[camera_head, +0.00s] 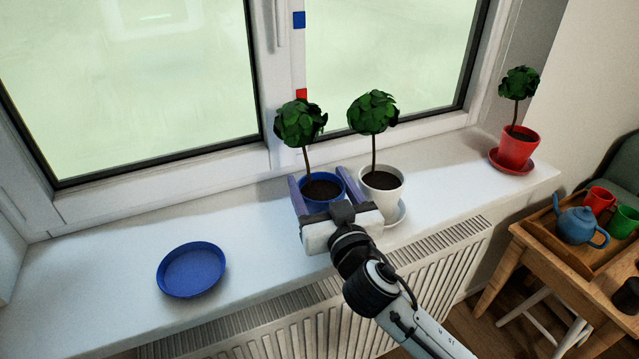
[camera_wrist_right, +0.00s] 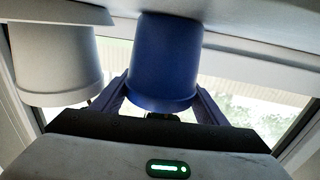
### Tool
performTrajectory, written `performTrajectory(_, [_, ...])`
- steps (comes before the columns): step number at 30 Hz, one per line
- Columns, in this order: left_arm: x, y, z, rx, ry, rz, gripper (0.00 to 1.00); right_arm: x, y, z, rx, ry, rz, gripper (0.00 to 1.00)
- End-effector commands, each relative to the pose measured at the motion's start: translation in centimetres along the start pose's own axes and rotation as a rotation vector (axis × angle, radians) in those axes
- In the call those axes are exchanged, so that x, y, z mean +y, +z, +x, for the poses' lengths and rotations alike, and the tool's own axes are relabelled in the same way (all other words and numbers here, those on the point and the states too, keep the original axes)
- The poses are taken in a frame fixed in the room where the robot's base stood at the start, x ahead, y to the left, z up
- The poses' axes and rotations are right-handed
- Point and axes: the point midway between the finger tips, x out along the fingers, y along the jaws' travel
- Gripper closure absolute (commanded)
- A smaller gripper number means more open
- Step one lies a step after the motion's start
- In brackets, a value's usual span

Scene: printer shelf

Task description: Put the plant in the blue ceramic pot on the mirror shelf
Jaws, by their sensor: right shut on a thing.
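The plant in the blue ceramic pot (camera_head: 319,204) has a round dark green crown (camera_head: 299,122) on a thin stem and stands upright over the window sill. My right gripper (camera_head: 318,183) has its two purple-blue fingers on either side of this pot and is shut on it. In the right wrist view the blue pot (camera_wrist_right: 166,58) sits between the fingers (camera_wrist_right: 162,92), with its base at or close to the sill; I cannot tell whether it touches. An empty blue saucer (camera_head: 191,269) lies on the sill to the left. No mirror shelf shows. My left gripper is not in view.
A plant in a white pot (camera_head: 381,196) on a white saucer stands close to the right of the blue pot. A red-potted plant (camera_head: 516,150) stands at the sill's right end. The window frame (camera_head: 266,80) rises behind. A table with a wooden tray (camera_head: 545,235) and blue teapot (camera_head: 579,226) is at right.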

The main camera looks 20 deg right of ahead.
Motion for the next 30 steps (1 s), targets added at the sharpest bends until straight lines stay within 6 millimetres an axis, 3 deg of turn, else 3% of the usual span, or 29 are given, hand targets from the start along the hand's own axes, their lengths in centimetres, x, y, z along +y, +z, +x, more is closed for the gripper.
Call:
performTrajectory(7, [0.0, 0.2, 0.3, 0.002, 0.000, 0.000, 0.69, 0.0, 0.0, 0.0, 0.009, -0.001, 0.000, 0.83])
performTrajectory(8, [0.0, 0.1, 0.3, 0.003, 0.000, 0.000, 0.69, 0.0, 0.2, 0.0, 0.001, 0.000, -0.001, 0.28])
performTrajectory(9, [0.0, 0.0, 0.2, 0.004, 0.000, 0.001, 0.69, 0.0, 0.2, 0.0, 0.001, 0.000, -0.001, 0.25])
performTrajectory(20, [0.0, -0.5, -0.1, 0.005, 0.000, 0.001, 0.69, 0.0, -0.3, 0.0, 0.000, 0.000, -0.001, 0.25])
performTrajectory(30, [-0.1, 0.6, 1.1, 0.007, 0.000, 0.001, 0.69, 0.0, 0.3, -6.8, -0.003, 0.001, 0.004, 0.25])
